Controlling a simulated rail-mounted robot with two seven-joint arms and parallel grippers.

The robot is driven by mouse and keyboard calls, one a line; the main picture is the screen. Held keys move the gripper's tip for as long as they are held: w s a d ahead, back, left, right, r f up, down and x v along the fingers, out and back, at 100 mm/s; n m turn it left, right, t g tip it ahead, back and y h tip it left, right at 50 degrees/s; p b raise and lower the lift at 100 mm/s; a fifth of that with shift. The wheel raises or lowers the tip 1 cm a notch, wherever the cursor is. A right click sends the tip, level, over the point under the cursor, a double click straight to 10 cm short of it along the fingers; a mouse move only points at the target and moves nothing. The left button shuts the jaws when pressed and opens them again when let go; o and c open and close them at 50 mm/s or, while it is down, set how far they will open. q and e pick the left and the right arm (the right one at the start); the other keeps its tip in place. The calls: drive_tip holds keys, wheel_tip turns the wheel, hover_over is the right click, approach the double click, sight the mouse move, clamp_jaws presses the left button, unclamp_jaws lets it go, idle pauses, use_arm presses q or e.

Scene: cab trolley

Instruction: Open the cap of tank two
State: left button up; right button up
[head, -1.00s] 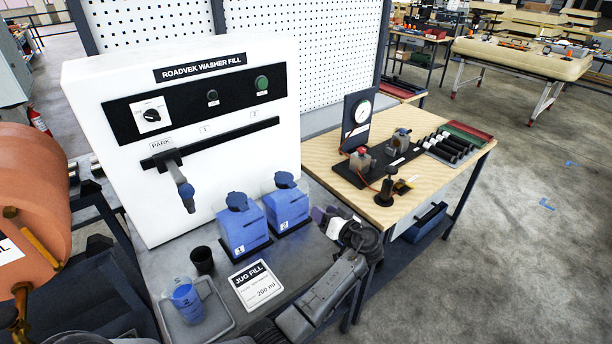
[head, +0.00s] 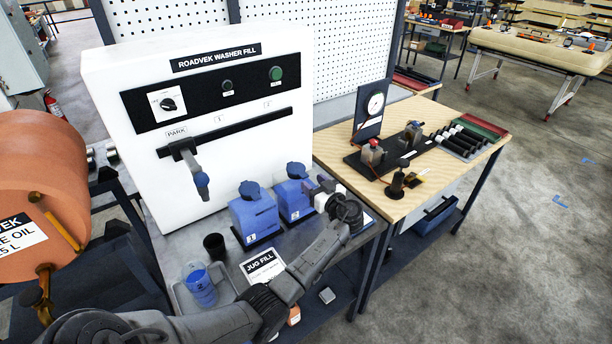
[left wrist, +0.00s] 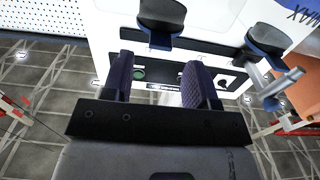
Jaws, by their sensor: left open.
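Tank two, a blue box tank (head: 294,203), stands on the grey bench right of tank one (head: 255,218). Its dark blue cap (head: 297,170) sits on top and looks shut. My left gripper (head: 317,185), with purple finger pads, is just right of that cap and partly covers the tank's right side. In the left wrist view the open, empty jaws (left wrist: 158,72) point toward the panel, which appears upside down. Tank two's cap (left wrist: 161,18) is just beyond the fingers, apart from them; tank one's cap (left wrist: 266,42) is farther right. My right gripper is out of view.
The white washer-fill panel (head: 230,130) stands behind the tanks, its spout (head: 200,178) to their left. A black cup (head: 214,246), a blue jug (head: 201,288) and a jug-fill card (head: 262,266) are in front. A wooden workbench (head: 428,181) is at right.

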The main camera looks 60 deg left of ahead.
sight(306, 177)
use_arm(q)
drive_tip(key=shift+s+a, duration=0.15)
drive_tip(key=shift+a, duration=2.1)
drive_tip(key=shift+c, duration=0.5)
clamp_jaws()
